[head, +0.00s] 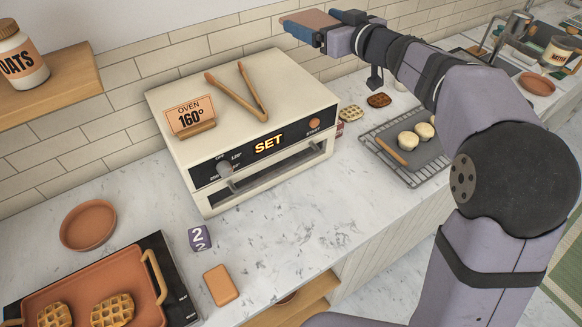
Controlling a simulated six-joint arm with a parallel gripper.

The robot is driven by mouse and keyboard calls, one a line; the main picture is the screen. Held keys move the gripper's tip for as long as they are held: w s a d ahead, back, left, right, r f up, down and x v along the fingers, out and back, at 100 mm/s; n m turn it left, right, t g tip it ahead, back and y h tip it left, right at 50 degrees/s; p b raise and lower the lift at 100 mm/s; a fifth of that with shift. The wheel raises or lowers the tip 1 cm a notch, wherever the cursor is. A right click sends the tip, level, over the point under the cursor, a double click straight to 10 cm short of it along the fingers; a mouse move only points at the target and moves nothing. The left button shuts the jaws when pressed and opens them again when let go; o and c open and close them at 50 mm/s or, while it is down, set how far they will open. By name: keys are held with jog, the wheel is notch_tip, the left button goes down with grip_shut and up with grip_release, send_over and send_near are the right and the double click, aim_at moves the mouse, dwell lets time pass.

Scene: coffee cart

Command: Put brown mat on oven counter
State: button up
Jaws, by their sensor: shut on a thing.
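My gripper (302,24) is at the top middle, raised above and behind the right part of the oven. It is shut on a flat brown piece (314,19), which shows between its blue-edged fingers and looks like the brown mat. Much of that piece is hidden, so I cannot tell its full shape. The oven (243,75) is cream, with an orange SET display. The pale marble oven counter (325,215) runs in front of it and to both sides. A small orange-brown rounded square (221,285) lies flat on the counter in front.
A purple number block (200,238), terracotta dish (88,225) and waffle tray (85,290) are at left. A wire rack (398,172) with buns is at right. Counter before the oven's right side is clear.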

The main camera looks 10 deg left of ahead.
jog(key=s+d+b, duration=0.4)
jog(key=s+d, duration=0.3)
jog(key=d, duration=0.6)
jog(key=b, duration=0.3)
send_over(365, 198)
notch_tip(365, 198, down, 28)
jog(key=f, duration=0.1)
jog(key=shift+w+f, duration=0.1)
jog(key=shift+f, duration=0.05)
jog(key=shift+f+p, duration=0.3)
jog(key=shift+f, duration=4.7)
jog(key=shift+f, duration=0.1)
